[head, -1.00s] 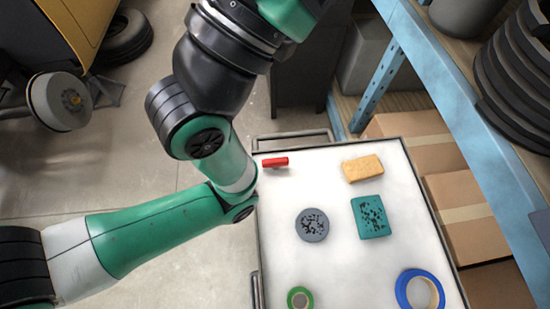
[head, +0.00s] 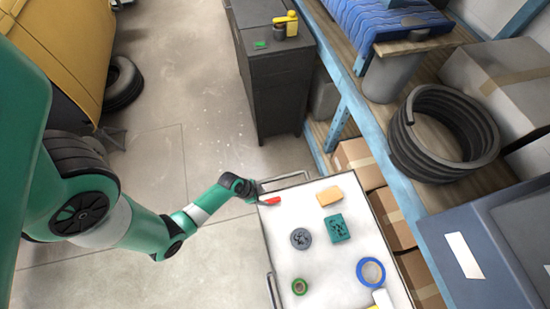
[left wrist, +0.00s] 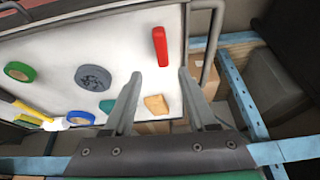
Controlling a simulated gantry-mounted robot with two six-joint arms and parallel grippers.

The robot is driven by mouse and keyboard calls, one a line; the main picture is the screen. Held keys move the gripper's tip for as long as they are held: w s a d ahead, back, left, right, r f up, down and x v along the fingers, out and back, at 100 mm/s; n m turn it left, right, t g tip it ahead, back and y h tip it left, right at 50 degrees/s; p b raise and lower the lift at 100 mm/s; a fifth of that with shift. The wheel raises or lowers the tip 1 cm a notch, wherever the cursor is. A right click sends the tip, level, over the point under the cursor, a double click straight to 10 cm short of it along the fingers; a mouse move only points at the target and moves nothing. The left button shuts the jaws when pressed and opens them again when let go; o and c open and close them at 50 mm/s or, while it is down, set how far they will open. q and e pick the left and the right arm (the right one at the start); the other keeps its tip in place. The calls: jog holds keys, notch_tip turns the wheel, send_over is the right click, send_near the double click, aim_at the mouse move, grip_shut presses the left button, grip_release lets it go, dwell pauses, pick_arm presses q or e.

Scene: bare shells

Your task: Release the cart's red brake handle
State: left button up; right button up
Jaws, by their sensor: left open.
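The red brake handle (head: 271,201) is a short red bar at the far left corner of the white-topped cart (head: 285,262). My left gripper (head: 253,193) is just beside the handle at that corner, its fingers small and dark in the head view. In the left wrist view the red handle (left wrist: 160,46) points toward the gap between the open fingers (left wrist: 160,75). Its near end is close to the fingertips, and nothing is gripped. I cannot tell whether a finger touches it. My right gripper is in neither view.
The cart top carries a yellow sponge (head: 329,196), a teal block (head: 337,228), a grey disc (head: 301,238), a green roll (head: 299,286) and a blue ring (head: 371,271). A metal cart rail (head: 287,178) is near the gripper. A blue-framed shelf (head: 385,165) stands right; floor is open left.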

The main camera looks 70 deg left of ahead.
aim_at(272, 200)
pick_arm(q)
jog(key=shift+n, duration=0.3)
jog(key=b+x, duration=0.2)
jog(key=b, duration=0.1)
jog(key=s+b+x, duration=0.1)
jog(key=b+x, duration=0.1)
jog(key=b, duration=0.1)
jog(key=shift+w+a+f, duration=0.15)
jog(key=shift+f, duration=0.4)
jog(key=b+x, duration=0.1)
jog(key=x, duration=0.1)
jog(key=b+x, duration=0.1)
jog(key=x, duration=0.1)
jog(key=shift+w+f, duration=0.25)
jog(key=shift+w, duration=0.15)
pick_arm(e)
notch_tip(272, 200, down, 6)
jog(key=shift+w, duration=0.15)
pick_arm(q)
grip_shut()
